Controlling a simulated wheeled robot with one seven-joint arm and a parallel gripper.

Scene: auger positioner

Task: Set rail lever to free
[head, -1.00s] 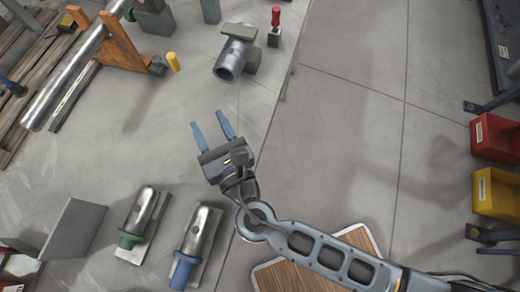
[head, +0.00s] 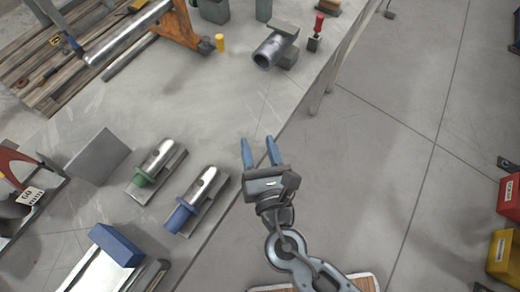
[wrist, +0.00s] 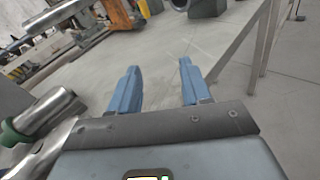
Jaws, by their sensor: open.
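My gripper (head: 258,142) is open and empty, its two blue fingers pointing toward the far end of the grey table. It also shows in the wrist view (wrist: 160,68). A red-handled upright lever (head: 319,23) stands on a small dark block at the far table edge, well beyond my gripper. A yellow upright peg (head: 220,42) stands beside the orange bracket (head: 184,28), which is at the long steel tube (head: 132,38). I cannot tell which of these is the rail lever, nor read its setting.
A grey pipe fitting (head: 271,50) lies near the far edge. Two steel cylinders with a green collar (head: 143,179) and a blue collar (head: 181,214) lie left of my gripper. A grey plate (head: 97,157) is farther left. Open floor (head: 390,160) lies right of the table edge.

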